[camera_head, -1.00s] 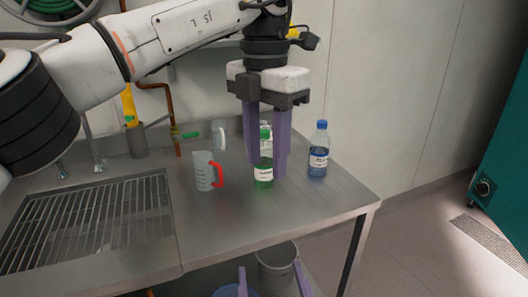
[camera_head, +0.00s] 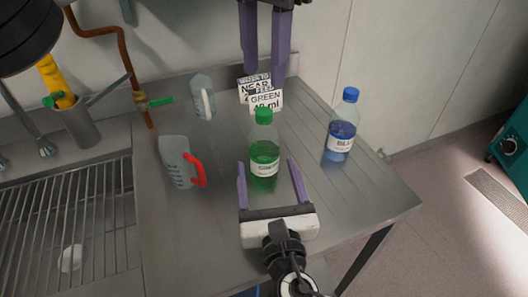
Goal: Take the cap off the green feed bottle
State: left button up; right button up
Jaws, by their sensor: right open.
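The green feed bottle (camera_head: 264,152) stands upright on the steel bench, with its green cap (camera_head: 263,115) on top. My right gripper (camera_head: 266,162) is low in front of it, with open purple fingers on either side of the bottle. A gap shows between each finger and the bottle. My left gripper (camera_head: 264,83) is higher in the picture, beyond the cap, with its fingers pointing down. Its fingers are apart and nothing shows held between them. Its upper part is out of frame.
A blue bottle (camera_head: 341,126) stands to the right. A red-handled jug (camera_head: 176,162) is on the left, and a white-handled jug (camera_head: 203,98) behind it. Label cards (camera_head: 265,100) stand at the back. The sink grid (camera_head: 62,220) is at far left.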

aim_at(264, 152)
pick_arm(q)
jog(key=shift+w, duration=0.15)
pick_arm(e)
jog(key=w, duration=0.6)
jog(key=shift+a, duration=0.4)
jog(key=shift+c, duration=0.4)
